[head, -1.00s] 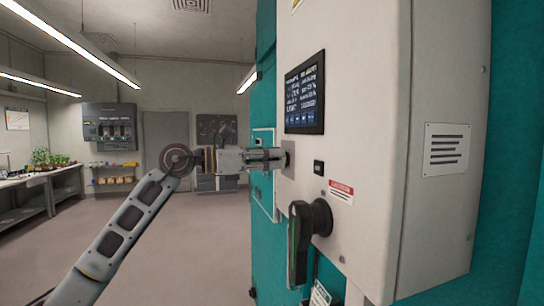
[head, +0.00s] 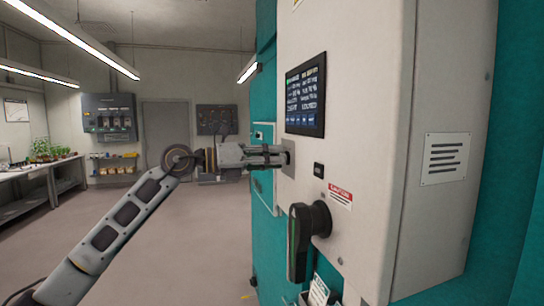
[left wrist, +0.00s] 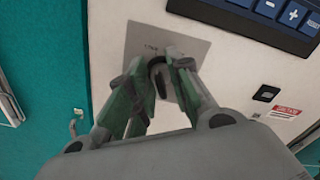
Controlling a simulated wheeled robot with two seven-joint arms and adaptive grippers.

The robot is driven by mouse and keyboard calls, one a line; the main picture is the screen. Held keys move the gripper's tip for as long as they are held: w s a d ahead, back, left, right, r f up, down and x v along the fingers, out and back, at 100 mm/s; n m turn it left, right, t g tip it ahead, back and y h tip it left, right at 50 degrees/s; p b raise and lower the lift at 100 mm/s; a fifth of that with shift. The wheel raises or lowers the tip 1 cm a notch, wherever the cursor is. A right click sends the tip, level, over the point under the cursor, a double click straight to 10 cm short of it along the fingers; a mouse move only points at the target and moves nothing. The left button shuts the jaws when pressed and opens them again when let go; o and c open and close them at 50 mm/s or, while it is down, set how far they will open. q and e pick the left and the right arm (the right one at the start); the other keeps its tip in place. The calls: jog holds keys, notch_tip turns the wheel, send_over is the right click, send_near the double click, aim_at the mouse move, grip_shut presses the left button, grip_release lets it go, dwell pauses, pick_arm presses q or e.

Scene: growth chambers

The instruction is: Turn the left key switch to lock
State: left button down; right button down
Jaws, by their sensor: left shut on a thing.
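The left key switch sits on a square grey plate (left wrist: 185,45) on the white cabinet front; its dark key head (left wrist: 158,68) shows between the green-padded fingers in the left wrist view. In the head view the plate (head: 289,158) is seen nearly edge-on. My left gripper (head: 281,155) reaches it from the left, its fingers closed on the key; it also shows in the left wrist view (left wrist: 160,82). Small lettering above the key is too blurred to read for sure. The fingers hide much of the key. My right gripper is out of view.
A large black rotary handle (head: 308,235) sticks out below and right of the switch. A display screen (head: 305,95) is above it, with a small black switch (head: 319,170) and a red-topped caution label (head: 341,194) nearby. Open floor lies left of the teal chamber.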

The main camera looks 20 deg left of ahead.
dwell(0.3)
pick_arm(q)
jog(key=c, duration=1.6)
grip_release()
jog(key=v, duration=1.2)
jog(key=shift+w+r, duration=0.1)
